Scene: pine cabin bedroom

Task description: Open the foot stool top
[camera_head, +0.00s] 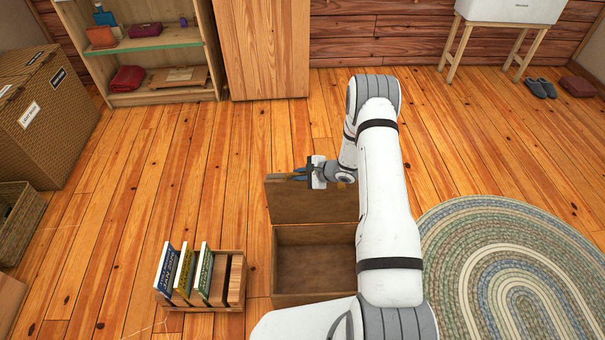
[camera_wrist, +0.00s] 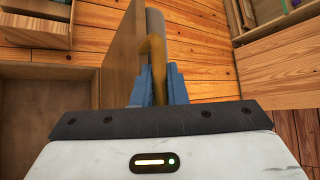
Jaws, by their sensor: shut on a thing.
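The foot stool (camera_head: 268,262) is a brown wooden box on the plank floor, in the middle of the head view. Its top (camera_head: 310,204) stands raised at the far side, and the empty inside of the box shows. My arm hides the box's right side. My gripper (camera_head: 298,174) is at the upper edge of the raised top. In the wrist view, the blue fingers of my gripper (camera_wrist: 159,85) are shut on a tan, curved strap or handle (camera_wrist: 154,60) beside the top's panel (camera_wrist: 120,65). The open box (camera_wrist: 45,110) shows at the left there.
A small wooden rack with several books (camera_head: 203,275) stands left of the stool. A braided rug (camera_head: 510,265) lies to the right. Shelves (camera_head: 150,45), a wooden cabinet (camera_head: 262,50) and a wicker hamper (camera_head: 45,115) stand farther back. The floor behind the stool is clear.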

